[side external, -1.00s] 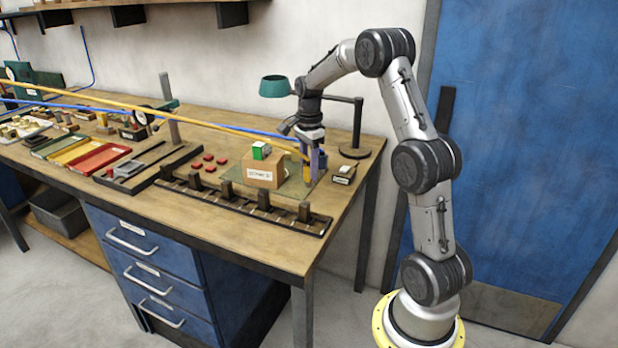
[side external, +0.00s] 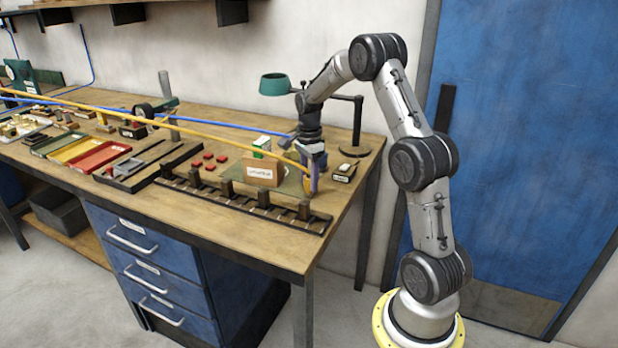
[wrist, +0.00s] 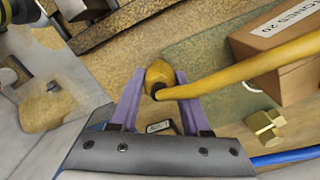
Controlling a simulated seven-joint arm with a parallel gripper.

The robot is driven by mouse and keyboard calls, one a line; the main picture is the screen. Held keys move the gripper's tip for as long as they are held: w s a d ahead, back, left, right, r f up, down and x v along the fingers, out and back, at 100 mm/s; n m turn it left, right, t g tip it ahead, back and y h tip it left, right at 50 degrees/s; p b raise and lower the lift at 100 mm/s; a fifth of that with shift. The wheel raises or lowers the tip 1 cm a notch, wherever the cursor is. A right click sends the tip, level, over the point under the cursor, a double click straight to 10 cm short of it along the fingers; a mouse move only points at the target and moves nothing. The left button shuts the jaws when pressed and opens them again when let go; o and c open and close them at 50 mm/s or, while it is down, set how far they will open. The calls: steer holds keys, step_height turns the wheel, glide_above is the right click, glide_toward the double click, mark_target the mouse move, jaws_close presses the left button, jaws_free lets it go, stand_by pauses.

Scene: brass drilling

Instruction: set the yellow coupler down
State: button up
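The yellow coupler (wrist: 160,76) is at the end of a yellow hose (wrist: 250,66). In the wrist view it sits between the purple fingertips of my gripper (wrist: 161,82), which look closed on both its sides. In the side view my gripper (side external: 314,186) points down beside the right end of the green mat (side external: 291,187), near the table's right edge. The coupler is mostly hidden there by the fingers. I cannot tell whether it touches the surface below.
A labelled brown box (side external: 262,171) stands on the mat. A brass fitting (wrist: 266,125) lies near it. A blue hose (wrist: 285,158) runs close by. A dark slotted rail (side external: 245,202) lies along the front. A small labelled block (side external: 344,172) and a lamp stand (side external: 357,130) are at right.

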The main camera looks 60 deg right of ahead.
mark_target(309, 176)
steer(key=shift+o, duration=1.4)
steer(key=shift+r, duration=0.1)
step_height(309, 176, up, 12)
steer(key=s+a+r+n+t, duration=0.1)
steer(key=s+a+r+n, duration=0.1)
steer(key=a+r+n, duration=0.5)
steer(key=s+a+f+n+t, duration=0.2)
steer(key=s+a+n, duration=0.6)
steer(key=a, duration=0.2)
steer(key=s+a+f+n+t, duration=0.2)
steer(key=s+a+n, duration=0.7)
steer(key=a, duration=0.2)
steer(key=shift+s+a+f+t, duration=0.15)
steer(key=shift+s+a+t, duration=0.05)
steer(key=shift+s+t, duration=0.1)
